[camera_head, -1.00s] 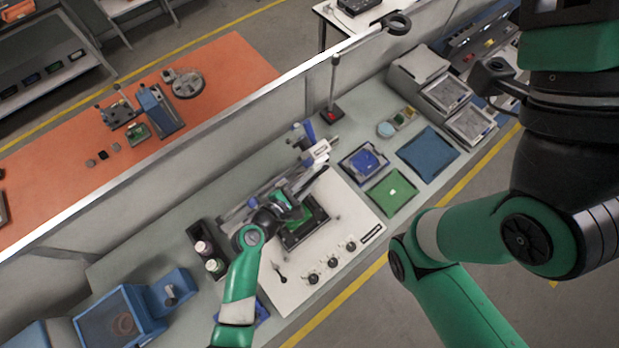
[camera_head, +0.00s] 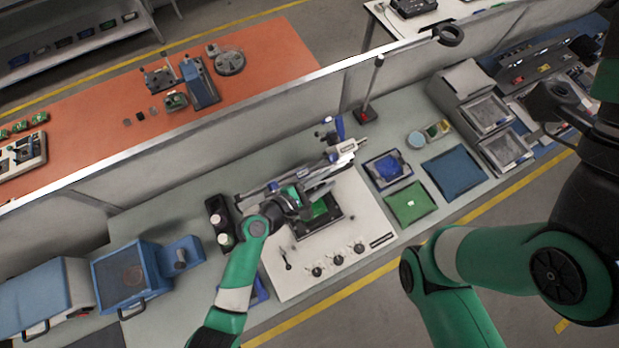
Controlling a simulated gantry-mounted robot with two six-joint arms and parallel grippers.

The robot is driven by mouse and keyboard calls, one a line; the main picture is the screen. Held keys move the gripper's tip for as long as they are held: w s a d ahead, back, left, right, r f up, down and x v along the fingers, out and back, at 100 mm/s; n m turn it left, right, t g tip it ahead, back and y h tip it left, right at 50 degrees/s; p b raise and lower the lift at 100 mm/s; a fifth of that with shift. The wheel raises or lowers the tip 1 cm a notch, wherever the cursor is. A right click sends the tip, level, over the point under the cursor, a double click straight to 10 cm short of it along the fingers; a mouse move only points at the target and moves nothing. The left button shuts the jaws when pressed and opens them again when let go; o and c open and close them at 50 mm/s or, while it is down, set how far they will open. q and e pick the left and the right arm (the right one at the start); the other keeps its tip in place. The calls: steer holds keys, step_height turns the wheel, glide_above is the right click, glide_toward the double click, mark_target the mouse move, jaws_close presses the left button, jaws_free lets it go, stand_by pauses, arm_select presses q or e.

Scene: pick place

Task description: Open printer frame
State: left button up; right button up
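The printer (camera_head: 281,262) is a white, flat-topped machine with several dark knobs along its front, standing on the grey bench. A dark square bed with a green board (camera_head: 321,210) is in its middle. The metal printer frame (camera_head: 283,181) runs along the back of the machine, by a print mechanism with a blue handle (camera_head: 341,128). My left gripper (camera_head: 300,199) is over the printer, close to the frame and the green board. Its fingers are small and partly hidden, so I cannot tell their opening or contact.
A black holder with bottles (camera_head: 217,222) stands left of the printer. Blue boxes (camera_head: 131,277) are farther left. A blue tray (camera_head: 384,169), a green mat (camera_head: 410,203) and a blue mat (camera_head: 454,173) lie to the right. A low partition (camera_head: 190,151) runs behind the bench.

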arm_select(q)
steer(key=p+v, duration=0.1)
steer(key=v, duration=0.7)
steer(key=shift+s+a+r, duration=0.15)
steer(key=shift+s+a, duration=0.05)
